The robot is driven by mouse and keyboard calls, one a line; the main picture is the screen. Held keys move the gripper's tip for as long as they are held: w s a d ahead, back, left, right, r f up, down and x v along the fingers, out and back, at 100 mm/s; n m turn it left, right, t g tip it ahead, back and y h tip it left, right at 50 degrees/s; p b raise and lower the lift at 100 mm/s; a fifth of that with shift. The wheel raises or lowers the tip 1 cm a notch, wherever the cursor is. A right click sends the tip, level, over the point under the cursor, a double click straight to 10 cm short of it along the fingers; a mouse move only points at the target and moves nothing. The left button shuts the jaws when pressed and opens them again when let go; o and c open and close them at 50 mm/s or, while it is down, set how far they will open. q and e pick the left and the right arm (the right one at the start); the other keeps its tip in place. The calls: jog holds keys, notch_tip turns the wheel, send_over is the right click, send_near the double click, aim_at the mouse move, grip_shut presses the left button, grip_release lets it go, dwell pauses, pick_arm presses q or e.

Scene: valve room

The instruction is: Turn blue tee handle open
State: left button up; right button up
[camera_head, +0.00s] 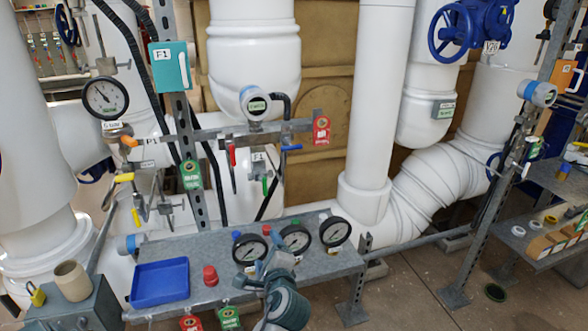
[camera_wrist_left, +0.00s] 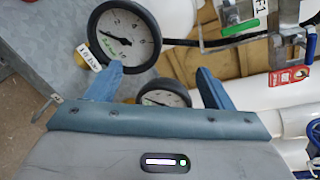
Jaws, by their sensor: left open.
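A small blue handle (camera_head: 291,148) shows in the head view, on the pipe rail just left of a red tag (camera_head: 321,128). A blue piece (camera_wrist_left: 310,45) at the right edge of the left wrist view may be the same handle; I cannot tell. My left gripper (camera_head: 268,262) is low in front of the grey bench, beside the dial gauges, below and apart from the handle. In the left wrist view its two blue fingers (camera_wrist_left: 158,86) are spread wide with nothing held; a gauge shows behind the gap. My right gripper is not in view.
Several black-rimmed dial gauges (camera_head: 296,238) stand at the bench (camera_head: 215,250) edge close to my gripper. A blue tray (camera_head: 160,282) and a red knob (camera_head: 210,276) are on the left. Red (camera_head: 232,155) and green (camera_head: 265,185) handles hang left of the blue one. White pipes stand behind.

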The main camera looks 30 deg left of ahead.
pick_arm(q)
jog(key=w+r+m+t+y, duration=0.25)
jog(key=w+r+m, duration=0.3)
jog(key=r, duration=0.35)
jog(key=m+t+y, duration=0.2)
jog(key=m+y, duration=0.1)
jog(key=m, duration=0.4)
send_near(292, 147)
jog(key=shift+n, duration=0.25)
jog(key=p+x, duration=0.2)
jog(key=x, duration=0.7)
jog(key=shift+w+a+f+p, duration=0.1)
jog(key=shift+w+a+p, duration=0.1)
jog(key=shift+p, duration=0.2)
jog(key=shift+w+a+g, duration=0.25)
jog(key=shift+w+a, duration=0.1)
jog(key=shift+a, duration=0.05)
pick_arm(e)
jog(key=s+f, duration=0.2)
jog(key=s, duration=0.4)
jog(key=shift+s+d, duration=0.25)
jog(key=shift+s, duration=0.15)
pick_arm(q)
jog(key=c, duration=1)
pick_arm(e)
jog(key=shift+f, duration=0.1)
